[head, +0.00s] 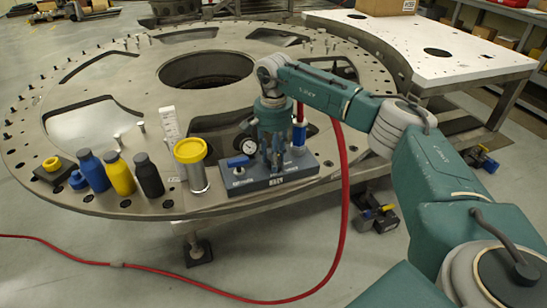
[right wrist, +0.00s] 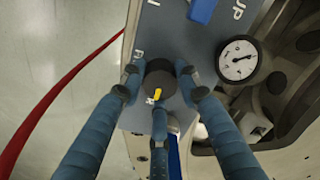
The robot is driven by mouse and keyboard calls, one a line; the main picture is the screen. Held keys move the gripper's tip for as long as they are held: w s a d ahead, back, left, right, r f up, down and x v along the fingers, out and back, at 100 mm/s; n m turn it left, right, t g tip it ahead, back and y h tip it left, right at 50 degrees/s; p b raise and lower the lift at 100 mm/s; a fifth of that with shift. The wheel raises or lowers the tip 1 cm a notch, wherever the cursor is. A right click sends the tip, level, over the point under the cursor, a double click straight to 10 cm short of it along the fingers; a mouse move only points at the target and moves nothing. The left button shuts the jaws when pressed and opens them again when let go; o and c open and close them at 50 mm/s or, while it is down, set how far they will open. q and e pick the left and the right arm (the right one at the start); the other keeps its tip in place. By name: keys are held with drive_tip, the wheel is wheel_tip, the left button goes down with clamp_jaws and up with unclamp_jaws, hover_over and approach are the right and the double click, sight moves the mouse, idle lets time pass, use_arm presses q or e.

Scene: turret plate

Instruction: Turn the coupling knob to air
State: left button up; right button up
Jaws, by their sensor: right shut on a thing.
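The coupling knob (right wrist: 160,75) is dark and round with a yellow mark, and it sits on the grey panel block (head: 240,184). In the right wrist view the yellow mark lies on its lower side, close to a small white letter. My right gripper (head: 271,160) comes down from above, its fingers closed around the knob; the fingers also show in the right wrist view (right wrist: 159,86). The head view hides the knob behind the fingers. The panel lettering around it is only partly readable. My left gripper is not in view.
The block carries a blue lever (head: 238,161) and a pressure gauge (head: 250,147). A red hose (head: 346,190) runs from its right end to the floor. A yellow-topped cylinder (head: 190,151) and several bottles (head: 120,174) stand left on the turret plate (head: 100,78).

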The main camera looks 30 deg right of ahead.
drive_tip(key=shift+w+r, duration=0.15)
drive_tip(key=shift+r, duration=0.05)
drive_tip(key=o, duration=1.1)
drive_tip(key=shift+o, duration=0.2)
drive_tip(key=shift+f, duration=0.1)
wheel_tip(320, 180, up, 12)
